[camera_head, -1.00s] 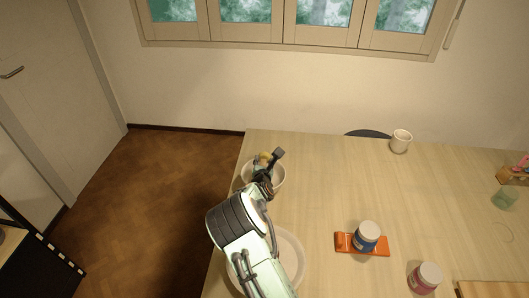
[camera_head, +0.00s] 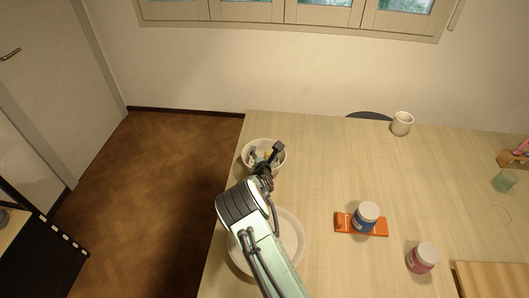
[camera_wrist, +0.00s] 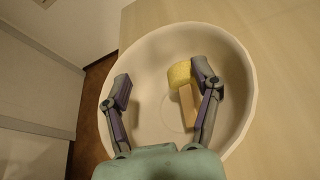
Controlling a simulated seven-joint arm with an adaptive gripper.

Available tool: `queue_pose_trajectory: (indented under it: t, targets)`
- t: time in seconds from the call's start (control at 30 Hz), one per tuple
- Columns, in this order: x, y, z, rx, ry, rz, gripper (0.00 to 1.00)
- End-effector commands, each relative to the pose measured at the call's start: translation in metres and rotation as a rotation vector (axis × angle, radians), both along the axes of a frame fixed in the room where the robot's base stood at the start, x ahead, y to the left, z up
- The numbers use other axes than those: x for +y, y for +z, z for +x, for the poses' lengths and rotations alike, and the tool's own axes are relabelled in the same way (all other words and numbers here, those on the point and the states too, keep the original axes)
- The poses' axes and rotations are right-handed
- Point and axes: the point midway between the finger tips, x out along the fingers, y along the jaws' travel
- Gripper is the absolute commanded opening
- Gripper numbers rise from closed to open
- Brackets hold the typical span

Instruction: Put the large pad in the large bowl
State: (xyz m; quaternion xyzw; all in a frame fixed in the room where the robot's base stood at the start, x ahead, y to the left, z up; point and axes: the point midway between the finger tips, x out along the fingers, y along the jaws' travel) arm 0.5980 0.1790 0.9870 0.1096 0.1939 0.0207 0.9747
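My gripper (camera_wrist: 162,98) is open inside a white bowl (camera_wrist: 243,85), its two fingers wide apart. A yellow pad (camera_wrist: 180,75) with a wooden handle (camera_wrist: 188,107) is in this bowl, close beside the right finger. I cannot tell whether they touch. In the head view, my gripper (camera_head: 266,152) is at the far white bowl (camera_head: 247,160) near the table's left edge. A wider white bowl or dish (camera_head: 298,233) stands nearer, partly hidden under my arm. I see no second pad for comparing sizes.
A blue jar (camera_head: 366,217) stands on an orange pad-like block (camera_head: 344,222) right of my arm. A pink jar (camera_head: 422,257), a wooden board (camera_head: 490,278), a white cup (camera_head: 402,123) and a green cup (camera_head: 504,181) lie farther off.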

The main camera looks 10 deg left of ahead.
Motion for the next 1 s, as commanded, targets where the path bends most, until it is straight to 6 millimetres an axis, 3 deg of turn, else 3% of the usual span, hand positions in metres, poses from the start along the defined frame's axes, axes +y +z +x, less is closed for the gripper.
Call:
queue_pose_trajectory:
  t: [0.57,1.0]
  targets:
    - [0.000,0.002,0.000,0.000,0.000,0.000,0.63]
    - [0.000,0.065,0.000,-0.001,0.001,0.000,0.63]
